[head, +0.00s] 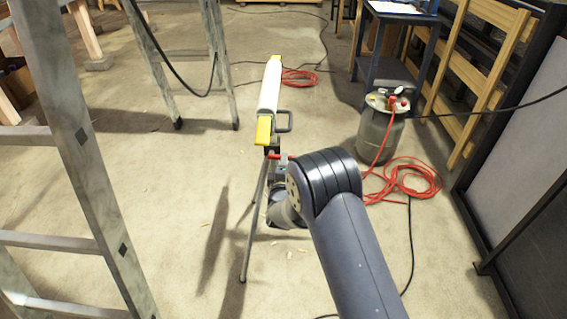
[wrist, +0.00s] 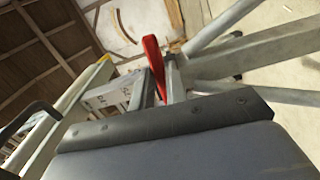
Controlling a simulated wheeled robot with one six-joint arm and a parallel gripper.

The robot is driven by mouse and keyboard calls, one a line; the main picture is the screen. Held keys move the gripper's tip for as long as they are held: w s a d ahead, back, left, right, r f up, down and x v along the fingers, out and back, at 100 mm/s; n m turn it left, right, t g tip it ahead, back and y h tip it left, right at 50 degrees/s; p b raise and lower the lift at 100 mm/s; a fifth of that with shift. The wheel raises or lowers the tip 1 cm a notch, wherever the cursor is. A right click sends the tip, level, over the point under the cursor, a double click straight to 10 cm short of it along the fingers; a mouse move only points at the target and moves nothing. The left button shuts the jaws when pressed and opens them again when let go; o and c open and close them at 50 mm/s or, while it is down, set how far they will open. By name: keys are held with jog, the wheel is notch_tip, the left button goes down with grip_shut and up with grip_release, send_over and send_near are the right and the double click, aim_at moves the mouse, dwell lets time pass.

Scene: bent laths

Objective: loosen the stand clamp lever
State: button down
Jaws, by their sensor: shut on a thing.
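A lamp with a white body and yellow ends (head: 268,90) stands on a thin grey tripod stand (head: 256,215) in the middle of the head view. The red clamp lever (head: 277,156) sits just below the lamp, where it meets the stand. In the wrist view the red lever (wrist: 153,65) stands up beside the metal post, with tripod legs fanning to the right. My gripper (head: 279,172) is at the clamp, shut on the lever. My own arm hides much of the gripper, and the fingertips' contact is not clearly seen.
An aluminium ladder (head: 75,150) stands at the left. A grey canister (head: 380,130) with a red hose (head: 405,182) is on the floor to the right, before a dark table (head: 398,50). A dark-framed panel (head: 515,130) edges the right. Floor left of the stand is mostly clear.

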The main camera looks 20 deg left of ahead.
jog(key=shift+r+n, duration=0.15)
jog(key=shift+n, duration=0.25)
jog(key=c, duration=1.4)
grip_release()
jog(key=shift+s, duration=0.15)
jog(key=p+v, duration=0.2)
jog(key=v, duration=0.8)
jog(key=shift+s, duration=0.25)
jog(key=shift+w+d, duration=0.1)
jog(key=shift+d, duration=0.05)
jog(key=b+x, duration=0.2)
jog(key=x, duration=0.8)
jog(key=shift+w, duration=0.3)
jog(key=shift+s, duration=0.1)
